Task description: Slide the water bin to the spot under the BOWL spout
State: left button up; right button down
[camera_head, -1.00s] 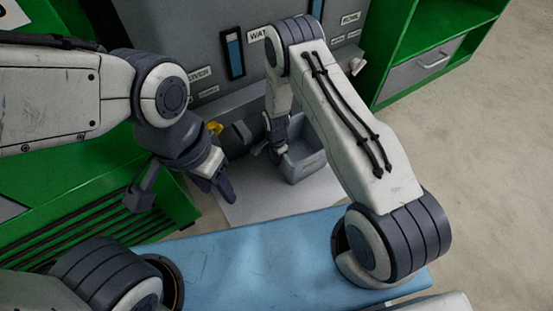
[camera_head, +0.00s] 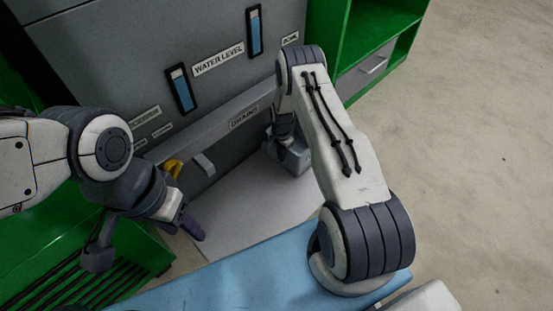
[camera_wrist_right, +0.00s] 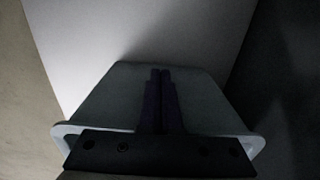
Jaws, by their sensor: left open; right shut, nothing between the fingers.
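The water bin (camera_head: 293,158) is a small grey open box at the far right of the pale floor sheet, partly hidden by my right arm. In the right wrist view the bin (camera_wrist_right: 100,105) fills the lower middle. My right gripper (camera_wrist_right: 160,72) is shut and empty, with its fingers over the bin; I cannot tell whether they touch it. In the head view its tips are hidden. The BOWL label (camera_head: 290,39) is on the right of the grey machine; the spout below is hidden behind my arm. My left gripper (camera_head: 188,222) is open, apart from the bin.
The grey machine (camera_head: 100,60) carries a WATER LEVEL label, a DRAINS label and two blue gauges. A yellow part (camera_head: 172,168) and a grey block (camera_head: 203,165) are low on its front. Green shelving (camera_head: 365,35) stands to the right. The pale sheet (camera_head: 250,205) is clear left of the bin.

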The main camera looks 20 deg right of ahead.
notch_tip(320, 180, up, 10)
jog(key=p, duration=0.8)
